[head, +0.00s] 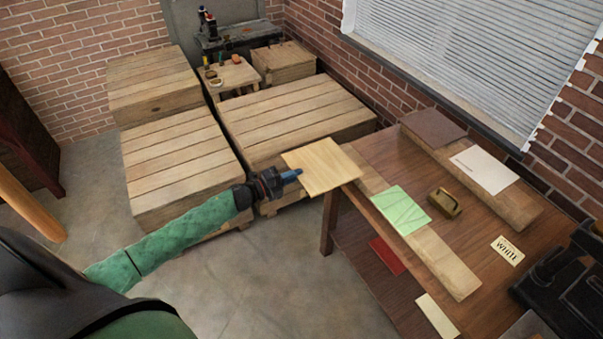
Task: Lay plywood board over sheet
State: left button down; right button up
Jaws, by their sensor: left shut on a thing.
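My left gripper (291,175) is shut on the edge of a thin pale plywood board (321,166). The board is held out flat near the left end of the table, by the end of a long wooden plank. A green sheet (401,208) with darker lines lies on that plank, to the right of the board and apart from it. A white sheet (484,169) lies on a second plank farther back. Which sheet the task names I cannot tell. My right gripper is not in view.
The brown table (385,158) also bears a brass-coloured block (444,203), a dark brown square (433,128), a card reading WHITE (507,250) and a dark metal device (566,285) at right. A red piece (387,256) lies lower. Wooden crates (298,112) stand behind.

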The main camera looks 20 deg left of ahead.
pick_arm(q)
jog(key=v, duration=0.6)
jog(key=shift+s+a, duration=0.15)
jog(key=shift+s, duration=0.05)
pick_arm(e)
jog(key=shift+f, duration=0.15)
